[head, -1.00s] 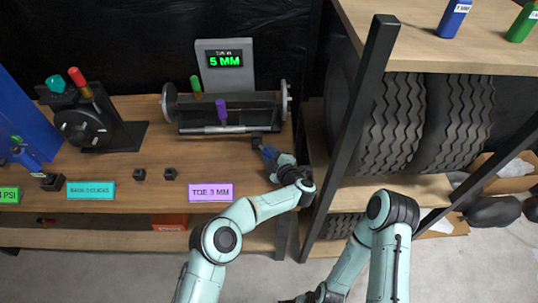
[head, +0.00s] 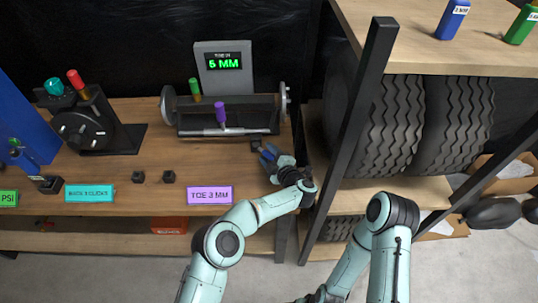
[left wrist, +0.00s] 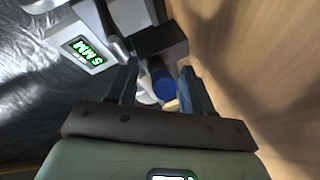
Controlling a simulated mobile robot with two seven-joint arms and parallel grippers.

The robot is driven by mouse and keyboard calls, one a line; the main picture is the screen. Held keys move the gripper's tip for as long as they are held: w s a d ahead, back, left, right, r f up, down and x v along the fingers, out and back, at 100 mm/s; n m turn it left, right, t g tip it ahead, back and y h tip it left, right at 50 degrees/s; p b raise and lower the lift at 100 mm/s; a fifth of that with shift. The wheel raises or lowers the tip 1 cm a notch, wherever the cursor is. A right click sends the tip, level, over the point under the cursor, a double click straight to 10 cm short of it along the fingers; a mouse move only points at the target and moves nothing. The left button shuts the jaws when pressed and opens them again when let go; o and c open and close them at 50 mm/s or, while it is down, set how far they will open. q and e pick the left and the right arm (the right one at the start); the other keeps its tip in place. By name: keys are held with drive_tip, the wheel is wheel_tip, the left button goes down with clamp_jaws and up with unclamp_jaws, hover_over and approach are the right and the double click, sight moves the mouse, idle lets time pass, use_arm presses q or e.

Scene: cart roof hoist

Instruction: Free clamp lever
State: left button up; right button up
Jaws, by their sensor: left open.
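The toe gauge has a grey display (head: 223,61) reading 5 MM, with a green upright handle (head: 194,90) and a purple upright handle (head: 220,112) at its dark bar. Which part is the clamp lever is not clear from the frames. My left gripper (head: 266,152) is at the right end of the bench, below the gauge's right end, apart from both handles. In the left wrist view its two fingers (left wrist: 158,92) are spread. A blue rounded piece (left wrist: 162,83) shows between or just beyond them; contact cannot be told. My right gripper (head: 322,294) is at the bottom edge, mostly cut off.
A dark upright post (head: 352,125) of the tyre rack stands close right of my left arm. Small black blocks (head: 168,176) and a purple TOE 3 MM label (head: 210,195) are on the bench (head: 120,206). A black device with a dial (head: 82,130) stands at left.

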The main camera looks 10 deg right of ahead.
sight(269, 153)
use_arm(q)
wheel_tip(269, 153, up, 20)
drive_tip(key=p, duration=0.1)
drive_tip(key=shift+p, duration=0.35)
